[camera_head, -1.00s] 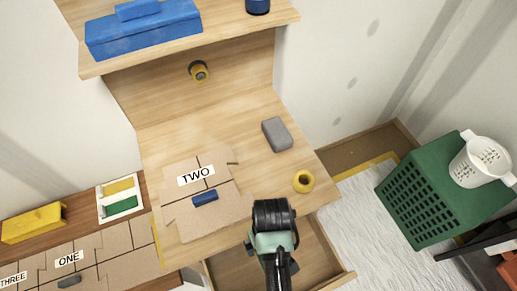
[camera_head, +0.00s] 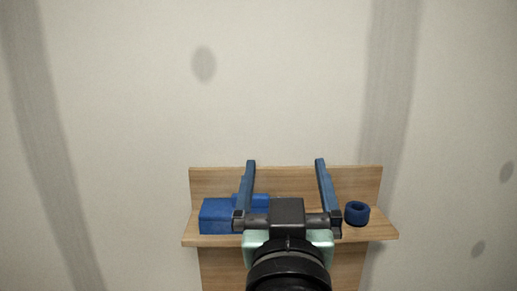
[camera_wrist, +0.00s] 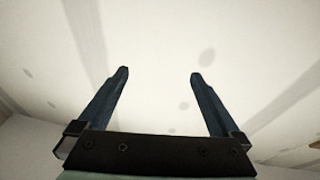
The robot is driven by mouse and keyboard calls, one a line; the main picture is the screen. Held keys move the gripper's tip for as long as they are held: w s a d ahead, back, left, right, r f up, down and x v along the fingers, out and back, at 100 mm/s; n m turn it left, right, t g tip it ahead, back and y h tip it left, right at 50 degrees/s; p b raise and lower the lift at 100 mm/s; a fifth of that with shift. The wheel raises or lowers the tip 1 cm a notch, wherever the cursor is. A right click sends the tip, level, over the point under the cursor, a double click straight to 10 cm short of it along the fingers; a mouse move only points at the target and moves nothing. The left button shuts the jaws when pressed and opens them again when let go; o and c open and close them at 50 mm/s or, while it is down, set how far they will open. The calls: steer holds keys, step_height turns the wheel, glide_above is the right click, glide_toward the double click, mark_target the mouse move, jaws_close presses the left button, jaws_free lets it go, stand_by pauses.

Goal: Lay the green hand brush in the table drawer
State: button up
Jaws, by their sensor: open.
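My gripper (camera_head: 286,165) is open and empty, its two blue fingers raised and spread in front of the wooden shelf in the head view. In the wrist view my gripper (camera_wrist: 160,75) also shows wide open, with only pale wall beyond the fingers. Neither the green hand brush nor the table drawer shows in either view now.
A wooden shelf (camera_head: 285,236) with a back panel stands against the pale, stained wall (camera_head: 290,80). A blue box (camera_head: 217,217) sits on its left, partly behind a finger. A blue ring-shaped object (camera_head: 357,213) sits at its right. The wall above is bare.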

steer(key=s+a+r+t, duration=0.1)
steer(key=s+r+t, duration=0.2)
steer(key=s+r, duration=0.3)
steer(key=s+a+r+t+y, duration=0.1)
steer(key=s+a+r+t, duration=0.1)
steer(key=s+r, duration=0.4)
step_height(320, 180, up, 5)
steer(key=shift+a+f+t, duration=0.15)
steer(key=shift+a+t, duration=0.1)
steer(key=shift+t, duration=0.65)
steer(key=shift+w, duration=0.1)
